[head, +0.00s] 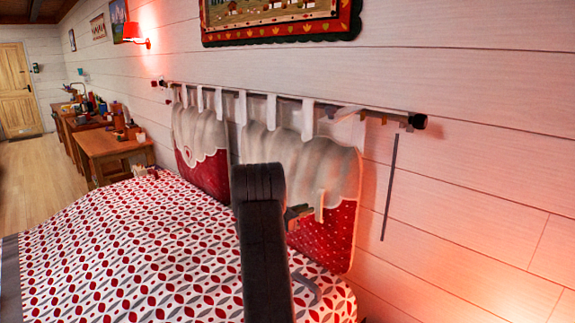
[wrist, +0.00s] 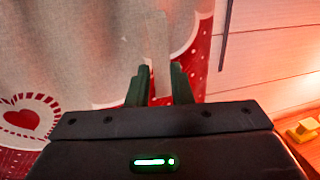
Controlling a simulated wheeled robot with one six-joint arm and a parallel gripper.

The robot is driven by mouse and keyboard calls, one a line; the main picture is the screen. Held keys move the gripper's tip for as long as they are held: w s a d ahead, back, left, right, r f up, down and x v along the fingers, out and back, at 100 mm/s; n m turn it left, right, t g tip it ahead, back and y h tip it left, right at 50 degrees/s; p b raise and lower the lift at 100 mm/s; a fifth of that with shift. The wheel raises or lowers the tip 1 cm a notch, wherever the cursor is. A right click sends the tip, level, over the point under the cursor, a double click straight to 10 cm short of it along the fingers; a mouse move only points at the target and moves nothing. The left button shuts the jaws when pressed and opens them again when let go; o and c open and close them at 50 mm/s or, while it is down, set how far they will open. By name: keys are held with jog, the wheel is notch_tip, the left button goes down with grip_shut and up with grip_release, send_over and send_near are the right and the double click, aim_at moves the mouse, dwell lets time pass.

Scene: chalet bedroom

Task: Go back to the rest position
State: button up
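My gripper (wrist: 160,82) is in front of the cushion with the pale cover and red dotted lower part (head: 338,218). Its two dark fingers stand apart in the wrist view. A pale strip (wrist: 155,45) shows between and beyond them, and a small pale upright piece (head: 320,206) shows at the gripper in the head view. I cannot tell whether the fingers hold it or it lies behind them. My dark arm hides part of the cushion and bed in the head view.
The bed (head: 130,245) with its red and white patterned cover fills the lower left. A dark rail (head: 300,101) with hanging cushions runs along the plank wall, and a thin dark rod (head: 390,187) hangs near its right end. Wooden tables (head: 112,145) stand beyond the bed.

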aim_at(319, 205)
jog(key=p+x, duration=0.1)
jog(key=x, duration=0.5)
jog(key=shift+w+d, duration=0.15)
jog(key=shift+d, duration=0.25)
